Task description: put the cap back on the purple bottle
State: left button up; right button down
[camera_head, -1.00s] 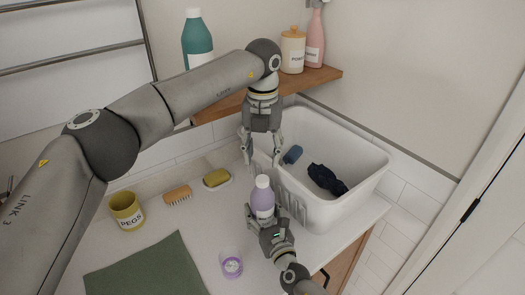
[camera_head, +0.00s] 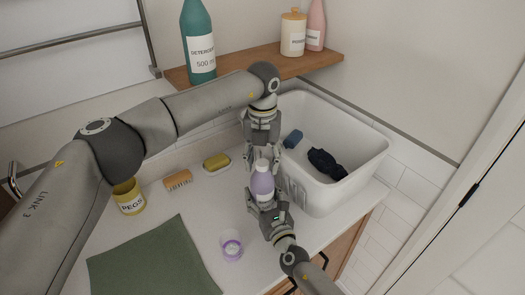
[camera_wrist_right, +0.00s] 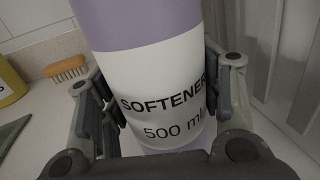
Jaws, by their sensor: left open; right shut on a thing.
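The purple bottle (camera_head: 262,186) stands upright in my right gripper (camera_head: 267,207), which is shut on its lower part above the counter. In the right wrist view its white label reads "SOFTENER 500 ml" (camera_wrist_right: 160,95). A pale, whitish top (camera_head: 262,165) shows on the bottle; I cannot tell whether it is the cap seated there or the bare neck. My left gripper (camera_head: 264,157) points down from above, open, with its fingers on either side of the bottle's top. In the right wrist view the bottle's top is out of frame.
A white basin (camera_head: 372,162) holding dark cloths is right behind the grippers. A small clear cup with purple (camera_head: 231,248) stands on the counter. A green cloth (camera_head: 150,260), yellow pegs pot (camera_head: 130,203), brush (camera_head: 178,180) and soap dish (camera_head: 216,163) lie left. A shelf (camera_head: 320,66) is above.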

pick_arm(q)
grip_shut()
jog(key=m, duration=0.5)
jog(key=shift+o, duration=0.4)
grip_release()
notch_tip(320, 180, up, 12)
dwell(0.5)
pick_arm(e)
jog(key=shift+c, duration=1.8)
grip_release()
pick_arm(q)
jog(key=shift+f, duration=0.1)
